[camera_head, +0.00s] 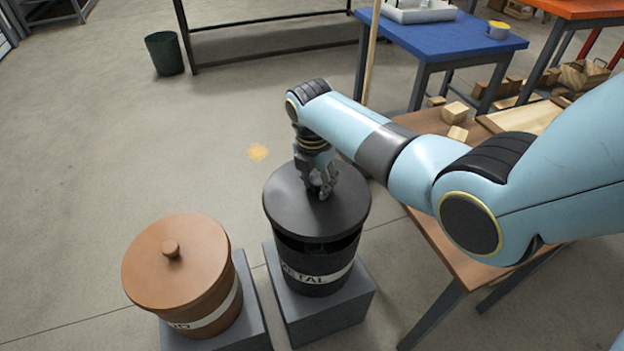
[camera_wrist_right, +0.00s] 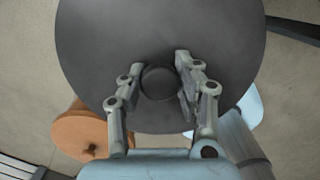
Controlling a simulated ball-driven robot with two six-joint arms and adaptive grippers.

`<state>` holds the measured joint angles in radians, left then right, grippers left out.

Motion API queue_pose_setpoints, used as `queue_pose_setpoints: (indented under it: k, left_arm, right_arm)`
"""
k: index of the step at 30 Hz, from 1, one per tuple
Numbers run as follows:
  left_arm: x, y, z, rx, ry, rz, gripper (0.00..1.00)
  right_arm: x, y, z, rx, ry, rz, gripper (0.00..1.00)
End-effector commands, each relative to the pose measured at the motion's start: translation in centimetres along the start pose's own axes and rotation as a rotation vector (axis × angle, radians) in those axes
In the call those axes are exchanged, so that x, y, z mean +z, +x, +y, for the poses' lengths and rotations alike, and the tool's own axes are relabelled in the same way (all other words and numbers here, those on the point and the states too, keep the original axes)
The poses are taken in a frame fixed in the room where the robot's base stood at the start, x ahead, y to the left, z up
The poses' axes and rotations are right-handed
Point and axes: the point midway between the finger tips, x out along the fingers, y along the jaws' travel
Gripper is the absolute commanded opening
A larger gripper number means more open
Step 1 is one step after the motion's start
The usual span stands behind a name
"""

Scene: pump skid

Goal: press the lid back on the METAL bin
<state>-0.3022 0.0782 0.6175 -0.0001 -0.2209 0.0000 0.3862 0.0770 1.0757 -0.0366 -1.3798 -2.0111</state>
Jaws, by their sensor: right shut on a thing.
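The METAL bin (camera_head: 324,289) is black with a white label and stands on a grey block in the head view. Its round dark lid (camera_head: 286,202) is over the bin's top, and a dark gap shows between the lid's rim and the bin's body at the front. My right gripper (camera_head: 322,187) is shut on the lid's knob from above. In the right wrist view the knob (camera_wrist_right: 158,83) sits between the fingers, and the lid (camera_wrist_right: 110,45) fills much of the picture. The fingers partly hide the knob. My left gripper is not in view.
A brown bin (camera_head: 190,268) with a knobbed lid stands on a block to the left. A wooden table (camera_head: 428,232) stands right of the METAL bin, under my right arm. A blue table (camera_head: 430,42) is behind.

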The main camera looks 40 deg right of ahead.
Motion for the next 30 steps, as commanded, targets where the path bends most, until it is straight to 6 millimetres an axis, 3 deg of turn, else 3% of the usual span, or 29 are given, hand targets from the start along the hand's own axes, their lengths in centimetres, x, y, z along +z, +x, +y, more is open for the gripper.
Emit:
queue_pose_setpoints:
  k: [15,22,30]
  left_arm:
    - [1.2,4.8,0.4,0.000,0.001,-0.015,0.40]
    - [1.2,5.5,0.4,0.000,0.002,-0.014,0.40]
    - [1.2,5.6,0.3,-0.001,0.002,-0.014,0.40]
  right_arm:
    - [-0.6,4.3,0.0,-0.001,-0.002,0.000,0.00]
    - [-0.8,5.9,0.0,-0.001,-0.001,0.000,0.00]
    - [-0.8,6.1,0.1,0.001,-0.001,-0.001,0.00]
